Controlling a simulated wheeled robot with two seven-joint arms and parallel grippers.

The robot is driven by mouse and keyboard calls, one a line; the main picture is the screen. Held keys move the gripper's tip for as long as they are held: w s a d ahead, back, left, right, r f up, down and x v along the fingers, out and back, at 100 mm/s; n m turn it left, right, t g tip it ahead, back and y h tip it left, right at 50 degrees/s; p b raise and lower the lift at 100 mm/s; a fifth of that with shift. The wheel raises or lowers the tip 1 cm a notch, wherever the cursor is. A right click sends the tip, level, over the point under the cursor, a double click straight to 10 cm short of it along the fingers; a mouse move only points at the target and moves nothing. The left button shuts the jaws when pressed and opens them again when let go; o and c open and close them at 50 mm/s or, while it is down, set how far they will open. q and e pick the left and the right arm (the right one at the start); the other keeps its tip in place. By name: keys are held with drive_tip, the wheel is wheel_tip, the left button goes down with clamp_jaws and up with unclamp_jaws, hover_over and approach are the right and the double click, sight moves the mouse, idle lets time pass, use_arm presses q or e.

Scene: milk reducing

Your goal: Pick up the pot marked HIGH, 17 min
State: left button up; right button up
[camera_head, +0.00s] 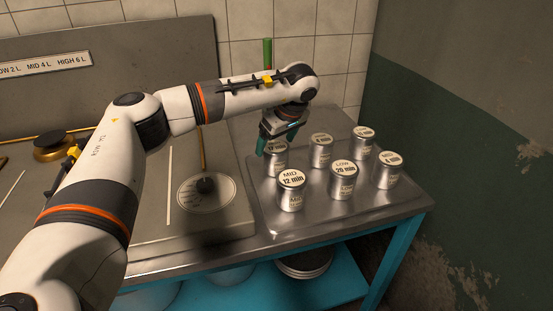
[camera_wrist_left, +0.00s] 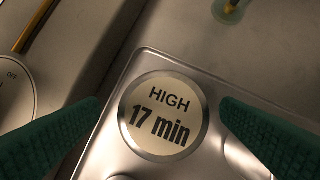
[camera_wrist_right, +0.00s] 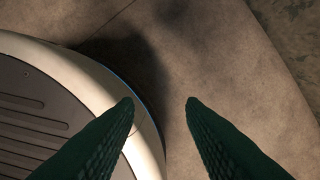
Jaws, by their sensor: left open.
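The pot marked HIGH, 17 min (camera_head: 277,161) is a small metal can with a pale lid label, standing at the back left of the metal tray (camera_head: 265,215). My left gripper (camera_head: 278,143) is open above it and hides part of its lid in the head view. In the left wrist view the lid (camera_wrist_left: 163,115) reads HIGH 17 min and lies between the two green fingers (camera_wrist_left: 160,103), apart from both. My right gripper (camera_wrist_right: 160,105) is open and empty above the floor, out of the head view.
Other pots stand close by on the tray: MID 12 min (camera_head: 291,190), LOW 20 min (camera_head: 342,181), and several more (camera_head: 321,152) behind and to the right. A dial (camera_head: 206,195) with a rod is left of the tray. A green upright object (camera_head: 267,52) stands behind my left gripper.

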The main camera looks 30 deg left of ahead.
use_arm(q)
drive_tip(key=x, duration=0.5)
drive_tip(key=shift+w+d+f, duration=0.1)
drive_tip(key=shift+d+f, duration=0.05)
drive_tip(key=shift+d, duration=0.15)
drive_tip(key=c, duration=1.2)
